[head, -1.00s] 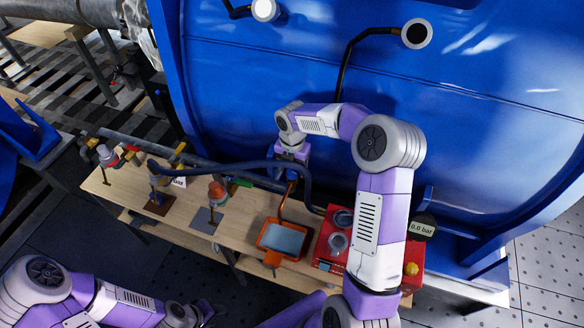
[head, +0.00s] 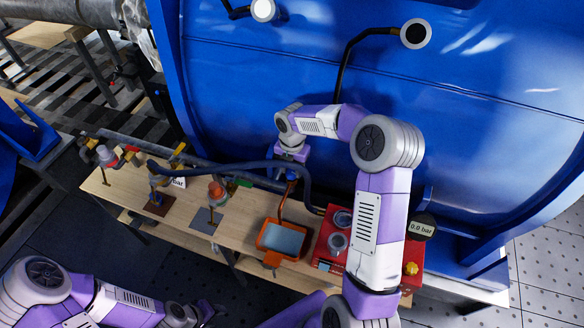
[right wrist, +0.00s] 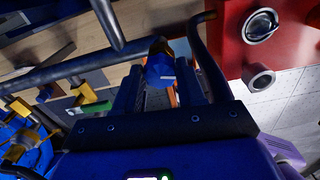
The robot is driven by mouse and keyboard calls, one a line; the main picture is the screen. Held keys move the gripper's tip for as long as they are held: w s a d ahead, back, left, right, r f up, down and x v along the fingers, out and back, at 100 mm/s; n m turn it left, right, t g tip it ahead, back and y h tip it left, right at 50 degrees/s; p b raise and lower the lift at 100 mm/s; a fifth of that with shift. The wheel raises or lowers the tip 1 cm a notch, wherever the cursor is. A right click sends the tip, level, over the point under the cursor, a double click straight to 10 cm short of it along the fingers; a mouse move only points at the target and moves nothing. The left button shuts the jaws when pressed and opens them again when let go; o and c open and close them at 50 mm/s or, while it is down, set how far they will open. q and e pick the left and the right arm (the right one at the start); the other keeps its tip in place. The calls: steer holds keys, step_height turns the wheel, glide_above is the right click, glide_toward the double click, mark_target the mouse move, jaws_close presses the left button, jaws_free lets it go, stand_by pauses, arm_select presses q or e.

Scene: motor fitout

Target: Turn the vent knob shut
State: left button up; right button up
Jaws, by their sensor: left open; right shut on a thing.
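The vent knob appears to be the small blue knob (right wrist: 160,68) between my right fingers in the right wrist view. My right gripper (right wrist: 158,80) is shut on it, one dark finger on each side. In the head view my right gripper (head: 291,172) points down at the pipework behind the bench, and the knob is hidden there. How far the knob is turned cannot be told. My left gripper (head: 204,313) is open and empty at the bottom of the head view, away from the bench.
A dark hose (head: 235,166) arches over the wooden bench (head: 232,237). An orange tray (head: 262,241) holds liquid below a copper pipe. A red box (head: 325,252) stands to its right, near a gauge reading 0.0 bar (head: 422,227). A large blue tank (head: 290,75) rises behind.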

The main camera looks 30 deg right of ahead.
steer(key=m, duration=1.1)
steer(key=shift+s, duration=0.1)
steer(key=shift+m, duration=1.7)
steer(key=shift+s, duration=0.1)
steer(key=o, duration=1.1)
steer(key=shift+c, duration=0.2)
